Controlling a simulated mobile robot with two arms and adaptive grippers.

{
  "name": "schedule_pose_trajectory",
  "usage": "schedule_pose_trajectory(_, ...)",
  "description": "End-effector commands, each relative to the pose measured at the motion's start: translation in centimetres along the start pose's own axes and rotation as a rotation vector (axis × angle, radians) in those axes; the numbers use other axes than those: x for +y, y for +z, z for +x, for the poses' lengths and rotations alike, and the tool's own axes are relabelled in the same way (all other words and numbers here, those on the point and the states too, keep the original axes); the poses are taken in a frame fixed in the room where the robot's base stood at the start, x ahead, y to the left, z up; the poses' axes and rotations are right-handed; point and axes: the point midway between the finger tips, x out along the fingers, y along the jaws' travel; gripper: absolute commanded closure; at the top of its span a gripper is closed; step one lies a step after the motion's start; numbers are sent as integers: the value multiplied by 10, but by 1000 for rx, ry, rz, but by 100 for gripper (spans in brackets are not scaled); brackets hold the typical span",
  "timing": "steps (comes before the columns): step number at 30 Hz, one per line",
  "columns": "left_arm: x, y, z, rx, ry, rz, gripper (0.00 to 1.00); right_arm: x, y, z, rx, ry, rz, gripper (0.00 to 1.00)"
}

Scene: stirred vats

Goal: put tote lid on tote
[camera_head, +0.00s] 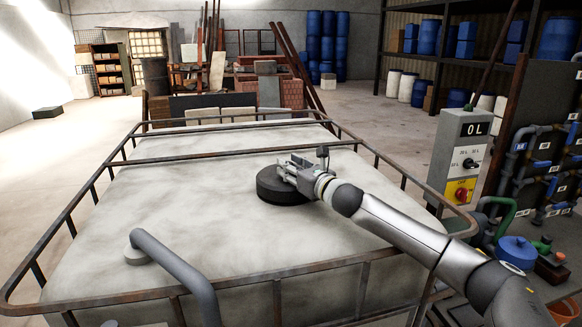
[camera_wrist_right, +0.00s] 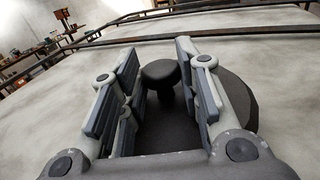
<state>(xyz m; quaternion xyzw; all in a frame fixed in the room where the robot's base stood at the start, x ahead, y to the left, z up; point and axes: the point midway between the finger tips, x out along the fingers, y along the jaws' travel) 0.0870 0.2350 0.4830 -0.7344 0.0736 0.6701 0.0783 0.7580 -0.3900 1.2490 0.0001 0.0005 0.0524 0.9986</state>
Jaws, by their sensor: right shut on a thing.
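The tote (camera_head: 210,220) is a large pale tank in a rusty metal cage and fills the middle of the head view. The tote lid (camera_head: 283,188) is a thick black disc over the right half of the tote's top, and it also shows in the right wrist view (camera_wrist_right: 237,95). My right gripper (camera_head: 293,172) is above the lid, shut on its black knob (camera_wrist_right: 160,71), with a finger on each side. The tote's opening does not show. I cannot tell whether the lid rests on the tote. My left gripper is out of view.
A bent grey pipe (camera_head: 178,263) rises at the tote's front left. Cage rails (camera_head: 395,180) run around the top. A control box (camera_head: 461,155) and pipework (camera_head: 530,175) stand close on the right. Open floor (camera_head: 45,165) lies to the left.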

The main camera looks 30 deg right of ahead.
Motion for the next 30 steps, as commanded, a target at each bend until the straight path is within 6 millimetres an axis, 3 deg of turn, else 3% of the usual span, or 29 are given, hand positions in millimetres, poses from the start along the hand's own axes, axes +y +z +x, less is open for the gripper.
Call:
schedule_pose_trajectory(9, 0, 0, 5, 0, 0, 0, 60, 0, -6, 0, -1, 0, 0, 96)
schedule_pose_trajectory(10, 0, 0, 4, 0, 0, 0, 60, 0, -5, 0, -2, 0, 0, 65)
schedule_pose_trajectory(12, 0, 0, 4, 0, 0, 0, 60, 0, -5, 0, -2, 0, 0, 59)
schedule_pose_trajectory(22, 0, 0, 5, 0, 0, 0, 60, 0, -7, -2, 1, -1, -1, 59)
schedule_pose_trajectory(30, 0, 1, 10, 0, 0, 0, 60, 0, -7, -24, 0, 0, -1, 59)
